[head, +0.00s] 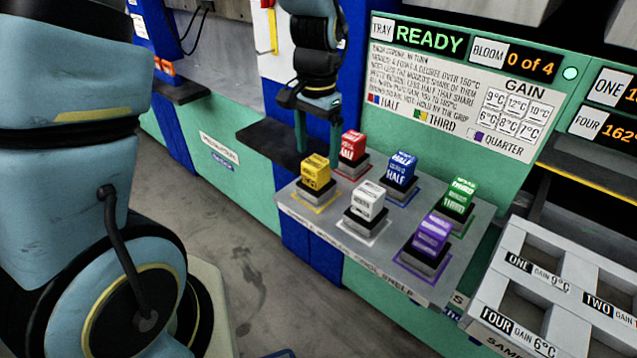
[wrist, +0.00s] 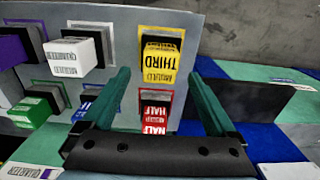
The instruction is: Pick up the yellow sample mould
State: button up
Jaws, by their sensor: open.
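The yellow sample mould (head: 316,172) is a small block marked THIRD. It stands on a dark base inside a yellow outline at the left corner of the grey shelf (head: 290,205). My gripper (head: 318,157) is open and empty, pointing down at the shelf's back left, close to the yellow mould. In the wrist view the yellow mould (wrist: 160,66) appears ahead of and between the two spread fingertips (wrist: 156,74). Whether the fingers reach down to its height I cannot tell.
The red mould (head: 353,146) stands just behind the yellow one, and in the wrist view it (wrist: 156,110) shows between the fingers. Blue (head: 402,168), white (head: 368,200), green (head: 460,197) and purple (head: 432,235) moulds stand to the right. A slotted grey rack (head: 512,238) is at the right.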

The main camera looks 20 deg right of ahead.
aim_at(316, 162)
jog(key=shift+s+a+f+p, duration=0.1)
jog(key=shift+f+p, duration=0.35)
jog(key=shift+f, duration=1)
jog(key=shift+a+f+p, duration=0.1)
jog(key=shift+f+p, duration=0.3)
jog(key=shift+f, duration=1)
jog(key=shift+c, duration=0.3)
grip_shut()
jog(key=shift+r, duration=0.1)
